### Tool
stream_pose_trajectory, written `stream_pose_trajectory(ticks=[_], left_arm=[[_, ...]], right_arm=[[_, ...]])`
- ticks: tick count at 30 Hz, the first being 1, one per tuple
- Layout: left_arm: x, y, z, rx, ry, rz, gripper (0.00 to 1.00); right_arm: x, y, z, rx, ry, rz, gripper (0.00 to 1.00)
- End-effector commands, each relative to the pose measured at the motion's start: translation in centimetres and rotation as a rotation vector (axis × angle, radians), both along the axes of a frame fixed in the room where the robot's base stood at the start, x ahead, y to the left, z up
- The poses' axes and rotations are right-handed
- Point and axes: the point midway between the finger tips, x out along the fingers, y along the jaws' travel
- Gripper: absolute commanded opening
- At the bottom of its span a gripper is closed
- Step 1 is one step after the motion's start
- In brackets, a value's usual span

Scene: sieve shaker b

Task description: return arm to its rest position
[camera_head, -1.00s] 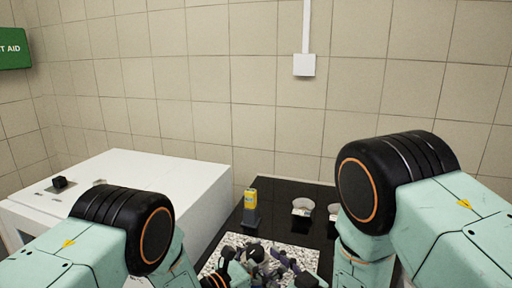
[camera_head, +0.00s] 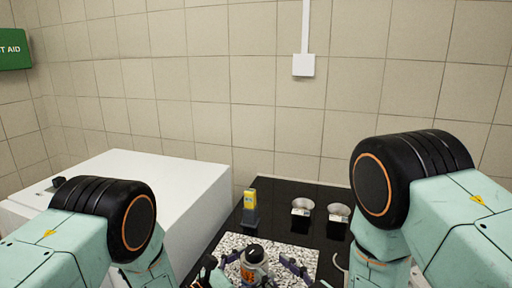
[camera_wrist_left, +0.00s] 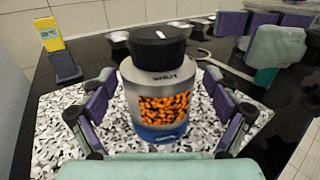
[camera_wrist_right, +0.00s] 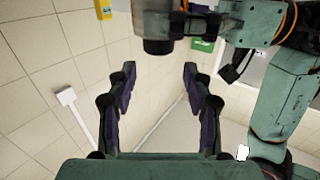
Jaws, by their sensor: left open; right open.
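A jar (camera_head: 254,254) with a black lid and orange contents is upright over the speckled mat at the bottom of the head view. In the left wrist view the jar (camera_wrist_left: 162,95) is large and central, with my open left gripper (camera_wrist_left: 165,118) having one finger on each side. Whether the fingers touch it is unclear. My right gripper (camera_wrist_right: 160,72) is open and empty in its own wrist view, where the jar's dark lid (camera_wrist_right: 158,46) shows at the top. Its purple fingers also show at the upper right of the left wrist view, right of the jar.
The speckled mat (camera_head: 232,241) lies on a black counter (camera_head: 278,190). A yellow and grey device (camera_head: 249,205) stands behind it, and two bowls (camera_head: 302,206) (camera_head: 338,212) sit at the back right. A white cabinet (camera_head: 165,178) is on the left. A tiled wall closes the back.

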Motion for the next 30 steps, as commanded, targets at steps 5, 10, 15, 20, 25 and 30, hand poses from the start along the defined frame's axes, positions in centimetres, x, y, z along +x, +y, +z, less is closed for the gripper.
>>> stream_pose_trajectory(ticks=[5, 10, 15, 20, 25, 30], left_arm=[[-1.9, 2.5, 0.0, 0.0, 0.004, 0.004, 0.89], [-3.4, 4.5, 0.0, -0.001, 0.002, 0.004, 0.89], [-4.8, 6.1, 0.1, -0.003, 0.002, 0.003, 0.89], [-3.4, 4.0, 0.1, 0.0, -0.003, -0.004, 0.89], [-1.7, 1.9, 0.0, 0.001, -0.003, -0.005, 0.89], [0.0, -0.3, 0.0, -0.001, -0.002, -0.003, 0.89]], right_arm=[[0.0, 0.0, 0.0, 0.0, 0.0, 0.0, 0.51], [0.0, 0.0, 0.0, 0.0, 0.0, 0.0, 0.51], [0.0, 0.0, 0.0, 0.0, 0.0, 0.0, 0.51], [0.0, 0.0, 0.0, 0.0, 0.0, 0.0, 0.51], [0.0, 0.0, 0.0, 0.0, 0.0, 0.0, 0.51], [0.0, 0.0, 0.0, 0.0, 0.0, 0.0, 0.51]])
